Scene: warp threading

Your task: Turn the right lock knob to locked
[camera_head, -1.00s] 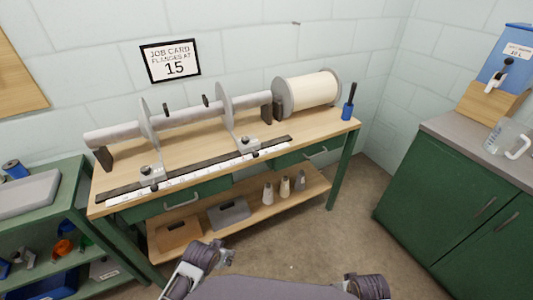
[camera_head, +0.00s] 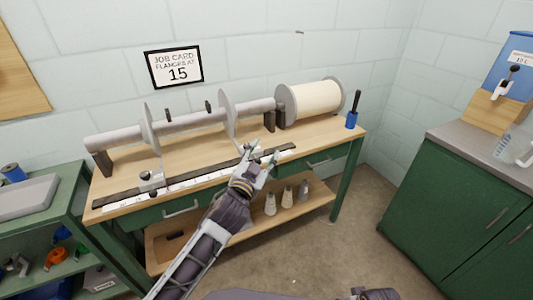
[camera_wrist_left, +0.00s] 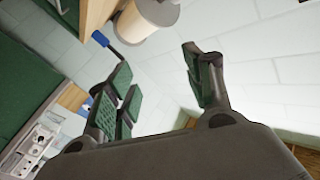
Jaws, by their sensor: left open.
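My left gripper (camera_head: 262,155) is open and empty over the right part of the bench's front, by the right flange (camera_head: 228,118). Its green-padded fingers stand apart in the left wrist view (camera_wrist_left: 160,85). The right lock knob and most of its foot are hidden behind this gripper in the head view. I cannot tell whether the fingers touch the knob or which way it points. The left lock knob (camera_head: 145,175) sits on its foot at the left flange (camera_head: 148,125).
The flanges stand on a grey beam (camera_head: 185,122) above the wooden bench (camera_head: 318,133). A scale strip (camera_head: 190,185) runs along the front. A wound spool (camera_head: 315,98) and blue cup (camera_head: 352,119) stand at the right. A job card (camera_head: 174,67) reads 15. Cones stand on the lower shelf.

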